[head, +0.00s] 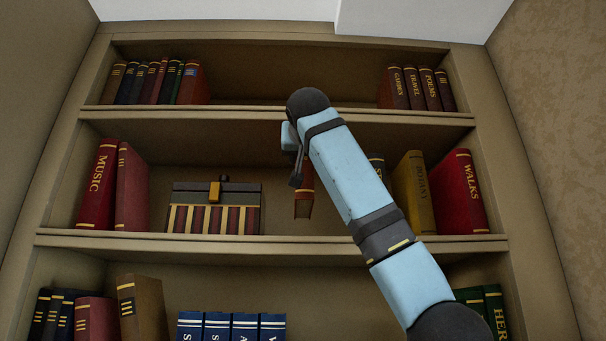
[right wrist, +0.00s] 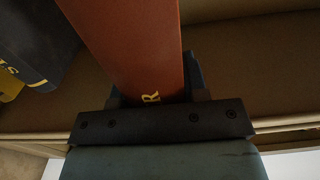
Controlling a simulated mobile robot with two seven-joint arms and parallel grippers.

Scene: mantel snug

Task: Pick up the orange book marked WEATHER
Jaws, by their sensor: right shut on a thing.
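The orange book (head: 303,205) is in my right gripper (head: 296,165), in front of the middle shelf bay in the head view. Its lower end shows just above the shelf's front edge, with a gap below it. My arm hides its upper part. In the right wrist view the orange-red book (right wrist: 130,45) stands between the fingers of my right gripper (right wrist: 155,95). Only a yellow letter R of its marking shows there. My left gripper is in neither view.
A striped chest (head: 213,212) stands left of the held book. The red MUSIC book (head: 98,185) is farther left. The yellow BOTANY book (head: 413,193) and red WALKS book (head: 459,193) stand right of my arm. A dark blue book (right wrist: 40,40) is near in the wrist view.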

